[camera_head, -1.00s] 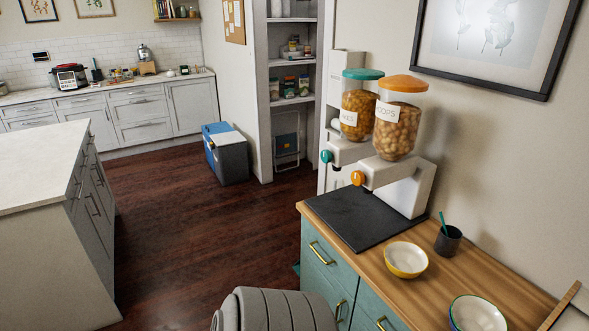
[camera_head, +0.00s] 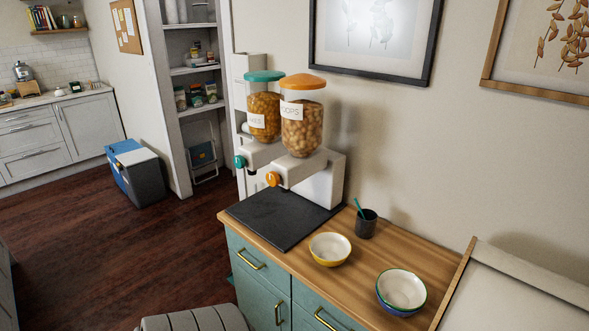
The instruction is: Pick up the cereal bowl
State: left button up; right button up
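A yellow bowl with a cream inside (camera_head: 330,249) stands upright on the wooden top of the teal cabinet, in front of the cereal dispensers. A second bowl, blue and green outside with a pale inside (camera_head: 402,291), stands to its right; it may be more than one bowl stacked. The frames do not settle which is the cereal bowl. Neither of my grippers shows in the head view, so I cannot see whether they are open or shut.
A dark cup with a teal spoon (camera_head: 366,224) is near the wall. A pale panel with a wooden edge (camera_head: 520,290) borders the counter at right. Open floor (camera_head: 120,255) lies left of the teal cabinet (camera_head: 262,290).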

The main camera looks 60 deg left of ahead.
aim_at(330, 249)
jog(key=z, duration=0.05)
jog(key=k, duration=0.15)
jog(key=u, duration=1.7)
